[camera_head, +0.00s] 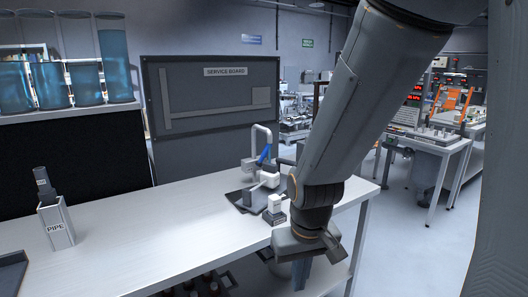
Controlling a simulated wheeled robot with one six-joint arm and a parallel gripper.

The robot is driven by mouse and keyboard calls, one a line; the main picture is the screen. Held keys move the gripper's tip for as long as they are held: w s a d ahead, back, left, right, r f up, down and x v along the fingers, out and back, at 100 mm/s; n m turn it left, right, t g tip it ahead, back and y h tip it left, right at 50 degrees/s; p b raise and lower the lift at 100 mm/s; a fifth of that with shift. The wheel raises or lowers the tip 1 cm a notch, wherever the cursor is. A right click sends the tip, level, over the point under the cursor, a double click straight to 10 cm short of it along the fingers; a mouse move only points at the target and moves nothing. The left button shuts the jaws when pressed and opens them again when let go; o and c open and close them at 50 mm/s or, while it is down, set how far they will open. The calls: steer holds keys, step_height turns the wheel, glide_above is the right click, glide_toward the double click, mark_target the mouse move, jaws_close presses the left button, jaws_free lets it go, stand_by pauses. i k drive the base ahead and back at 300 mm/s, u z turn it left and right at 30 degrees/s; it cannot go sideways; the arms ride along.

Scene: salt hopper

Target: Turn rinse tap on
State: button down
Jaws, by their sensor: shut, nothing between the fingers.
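The rinse tap (263,131) stands at the far right part of the bench, with a pale curved spout. A blue lever (264,155) sits on it, slanting. Whether water runs cannot be made out. My gripper (303,272) is at the bench's right front edge, pointing down, nearer to the camera than the tap and apart from it in the picture. It is shut and empty. My forearm passes just right of the tap and hides what lies behind it.
A dark tray (235,198) lies below the tap, with a small white block (274,205) close by. A grey holder labelled PIPE (57,227) stands on the left of the bench (150,235). The bench middle is clear. A service board (215,100) stands behind.

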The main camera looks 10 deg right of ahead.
mark_target(264, 153)
steer(key=z, duration=0.8)
steer(key=i, duration=0.95)
